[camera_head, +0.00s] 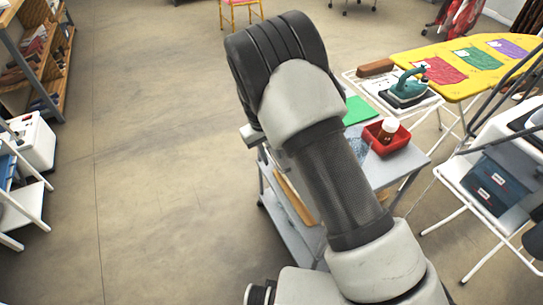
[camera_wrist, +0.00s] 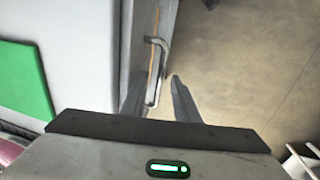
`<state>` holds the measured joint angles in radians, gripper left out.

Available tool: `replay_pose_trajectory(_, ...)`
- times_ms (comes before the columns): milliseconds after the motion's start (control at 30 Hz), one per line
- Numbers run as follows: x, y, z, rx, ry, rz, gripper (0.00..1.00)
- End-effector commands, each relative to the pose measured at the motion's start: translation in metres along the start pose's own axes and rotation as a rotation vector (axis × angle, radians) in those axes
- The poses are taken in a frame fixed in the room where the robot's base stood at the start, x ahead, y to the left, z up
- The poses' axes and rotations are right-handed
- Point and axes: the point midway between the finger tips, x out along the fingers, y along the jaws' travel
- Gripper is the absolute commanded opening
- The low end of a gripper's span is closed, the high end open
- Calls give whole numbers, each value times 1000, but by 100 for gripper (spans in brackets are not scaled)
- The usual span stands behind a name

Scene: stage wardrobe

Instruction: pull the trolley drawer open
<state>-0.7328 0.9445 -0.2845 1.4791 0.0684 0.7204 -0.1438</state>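The grey trolley (camera_head: 408,166) stands right of centre in the head view, partly hidden behind my arm. In the wrist view its pale top (camera_wrist: 80,35) fills the left side. The drawer's metal bar handle (camera_wrist: 161,44) runs along the trolley's side there. A thin orange-brown strip shows beside the handle; I cannot tell whether the drawer stands slightly out. My gripper (camera_wrist: 156,84) is open, with one finger on each side of the handle's near part. Contact cannot be made out. In the head view my arm hides the gripper and handle.
A green sheet (camera_head: 358,110) and a red tray (camera_head: 387,137) with a small bottle lie on the trolley. A yellow ironing board (camera_head: 465,72) and a white rack (camera_head: 480,185) stand to the right. Shelves (camera_head: 40,60) stand far left. The floor left of the trolley is clear.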

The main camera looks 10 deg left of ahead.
Motion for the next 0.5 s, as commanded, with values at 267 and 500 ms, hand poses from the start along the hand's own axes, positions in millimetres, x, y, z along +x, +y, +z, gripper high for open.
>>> replay_pose_trajectory(267,4,0,0,1,1,0,28)
replay_pose_trajectory(500,4,0,0,1,0,0,1)
